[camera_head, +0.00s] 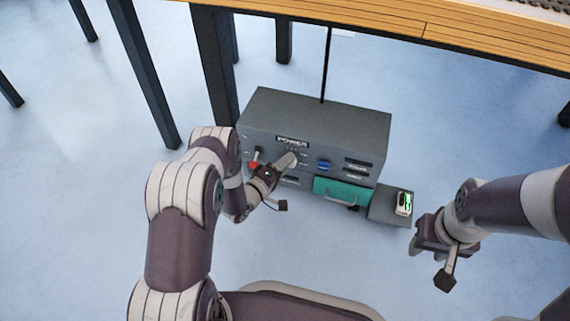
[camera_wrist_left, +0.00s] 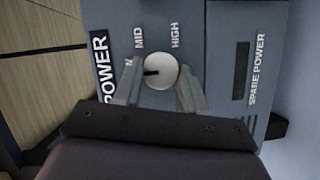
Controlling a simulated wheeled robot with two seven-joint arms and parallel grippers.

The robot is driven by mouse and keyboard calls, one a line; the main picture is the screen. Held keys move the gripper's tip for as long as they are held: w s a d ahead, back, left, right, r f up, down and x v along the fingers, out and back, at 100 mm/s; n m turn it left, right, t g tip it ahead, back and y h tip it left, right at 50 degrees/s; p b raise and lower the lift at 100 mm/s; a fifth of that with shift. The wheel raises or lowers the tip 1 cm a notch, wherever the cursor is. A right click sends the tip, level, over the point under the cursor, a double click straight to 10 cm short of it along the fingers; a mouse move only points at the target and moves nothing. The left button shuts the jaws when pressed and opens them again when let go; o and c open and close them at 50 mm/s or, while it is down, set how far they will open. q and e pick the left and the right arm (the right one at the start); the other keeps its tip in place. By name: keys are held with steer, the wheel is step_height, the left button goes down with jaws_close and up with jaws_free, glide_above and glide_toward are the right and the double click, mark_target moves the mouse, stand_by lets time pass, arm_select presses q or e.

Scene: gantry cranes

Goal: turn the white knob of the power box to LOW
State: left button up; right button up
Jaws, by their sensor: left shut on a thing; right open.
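The grey power box (camera_head: 315,122) stands on the floor beside the table, its front panel facing me. My left gripper (camera_head: 287,161) reaches its front below the POWER label. In the left wrist view the white round knob (camera_wrist_left: 161,71) sits between the two fingers, which are shut on it. Its dark pointer mark points to picture left, towards a label partly hidden by a finger, with only an "N" readable. MID and HIGH show beyond the knob. A LOW label is not readable. My right gripper (camera_head: 431,262) is open and empty, right of the box.
The panel also has a red-ended switch (camera_head: 254,164), a blue part (camera_head: 324,166) and a teal drawer front (camera_head: 338,190). A small device with a green light (camera_head: 404,203) is on a low grey ledge (camera_head: 383,211). The wooden table (camera_head: 380,25) is behind. The front floor is clear.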

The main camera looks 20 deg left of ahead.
arm_select(q)
steer(key=o, duration=1.1)
steer(key=shift+c, duration=0.2)
steer(key=shift+s+a, duration=0.1)
steer(key=p+v, duration=0.6)
steer(key=v, duration=0.6)
steer(key=shift+s, duration=0.25)
steer(key=shift+r, duration=0.15)
